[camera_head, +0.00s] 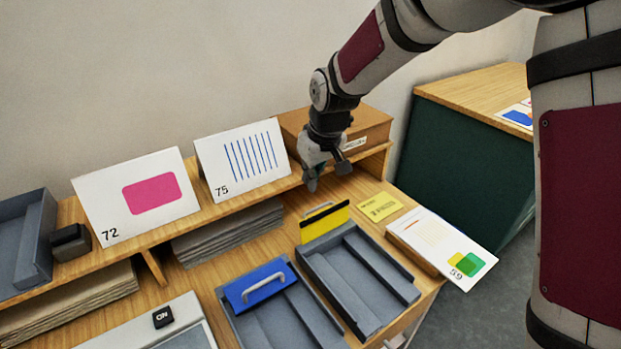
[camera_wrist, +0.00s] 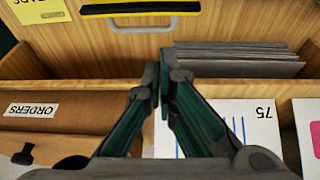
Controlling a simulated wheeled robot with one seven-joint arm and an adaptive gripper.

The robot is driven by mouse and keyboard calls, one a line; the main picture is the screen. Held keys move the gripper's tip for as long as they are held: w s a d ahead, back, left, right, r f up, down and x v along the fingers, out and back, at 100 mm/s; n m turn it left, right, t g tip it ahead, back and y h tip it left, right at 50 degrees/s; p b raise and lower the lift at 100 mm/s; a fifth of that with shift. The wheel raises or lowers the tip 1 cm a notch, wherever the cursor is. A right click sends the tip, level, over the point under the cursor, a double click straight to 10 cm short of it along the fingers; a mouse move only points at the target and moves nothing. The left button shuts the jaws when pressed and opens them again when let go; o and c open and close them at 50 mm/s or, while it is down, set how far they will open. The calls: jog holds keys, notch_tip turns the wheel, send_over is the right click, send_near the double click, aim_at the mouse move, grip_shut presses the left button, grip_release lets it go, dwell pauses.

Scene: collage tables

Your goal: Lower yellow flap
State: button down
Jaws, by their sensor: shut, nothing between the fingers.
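The yellow flap (camera_head: 325,223) stands up at the back end of a grey tray (camera_head: 316,262). It has a black top edge and a grey handle (camera_head: 318,208). In the wrist view the flap shows edge-on at the top (camera_wrist: 130,10), with its handle (camera_wrist: 142,29) toward my fingers. My gripper (camera_head: 326,183) is shut and empty above the shelf edge, behind the flap and apart from it. In the wrist view its closed fingertips (camera_wrist: 160,78) point at the desk, short of the handle.
A blue flap (camera_head: 247,293) with a grey handle lies slanted over the neighbouring tray. Cards 72 (camera_head: 95,205) and 75 (camera_head: 215,160) lean on the shelf. A wooden box (camera_head: 375,133) sits behind my gripper. A yellow label (camera_head: 380,207) and card 59 (camera_head: 430,228) lie right of the flap.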

aim_at(321, 219)
jog(key=x, duration=1.1)
jog(key=shift+w, duration=0.4)
jog(key=shift+r+b, duration=0.15)
jog(key=shift+b, duration=0.3)
